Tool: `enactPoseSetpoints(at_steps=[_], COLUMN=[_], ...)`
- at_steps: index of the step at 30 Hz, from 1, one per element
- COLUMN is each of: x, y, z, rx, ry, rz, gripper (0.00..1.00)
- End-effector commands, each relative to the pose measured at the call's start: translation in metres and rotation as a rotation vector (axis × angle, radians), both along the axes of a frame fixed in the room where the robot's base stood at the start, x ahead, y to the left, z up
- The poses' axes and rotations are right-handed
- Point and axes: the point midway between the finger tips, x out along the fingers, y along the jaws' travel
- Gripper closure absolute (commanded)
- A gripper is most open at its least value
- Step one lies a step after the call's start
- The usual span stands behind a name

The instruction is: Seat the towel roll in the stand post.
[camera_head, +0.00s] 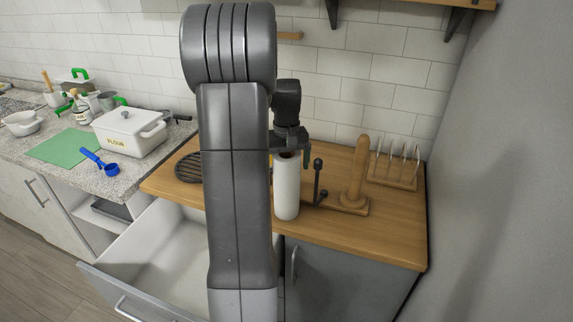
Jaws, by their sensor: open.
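The white towel roll (286,190) stands upright on the wooden counter, just right of my arm, with a dark hole in its top. My gripper (290,151) is open and right above the roll's top, pointing down. Its fingers look to be at the top rim, but I cannot tell whether they touch it. Right of the roll stands a thin dark post (317,180) with a ball top. Farther right, a thick wooden post (357,178) stands on a flat wooden base. I cannot tell for sure which is the stand post. My arm hides part of the counter.
A wooden rack (396,170) stands at the back right. A dark round grate (188,167) lies left of my arm. The drawer (160,250) below is open. The white flour box (129,132) is on the left counter. The counter's front right is clear.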

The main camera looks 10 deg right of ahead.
Motion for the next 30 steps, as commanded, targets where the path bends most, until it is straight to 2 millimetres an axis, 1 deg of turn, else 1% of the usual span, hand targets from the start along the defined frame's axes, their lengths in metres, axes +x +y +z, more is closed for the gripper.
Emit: enactPoseSetpoints(at_steps=[5, 12, 16, 18, 19, 20, 23, 26, 30], x=[0.001, 0.001, 0.001, 0.001, 0.001, 0.001, 0.001, 0.003, 0.005], y=[0.000, 0.000, 0.000, 0.000, 0.000, 0.000, 0.000, -0.001, -0.001], z=[0.030, 0.082, 0.103, 0.110, 0.113, 0.114, 0.115, 0.112, 0.112], rx=[-0.002, -0.001, -0.001, -0.001, -0.001, -0.001, -0.001, -0.001, -0.001], ry=[-0.006, -0.006, -0.005, -0.004, -0.004, -0.003, -0.003, -0.004, -0.007], rz=[0.000, 0.000, 0.000, 0.000, 0.000, -0.002, -0.042, -0.159, -0.400], gripper=[0.07, 0.07, 0.07, 0.07, 0.03, 0.03, 0.03, 0.03, 0.03])
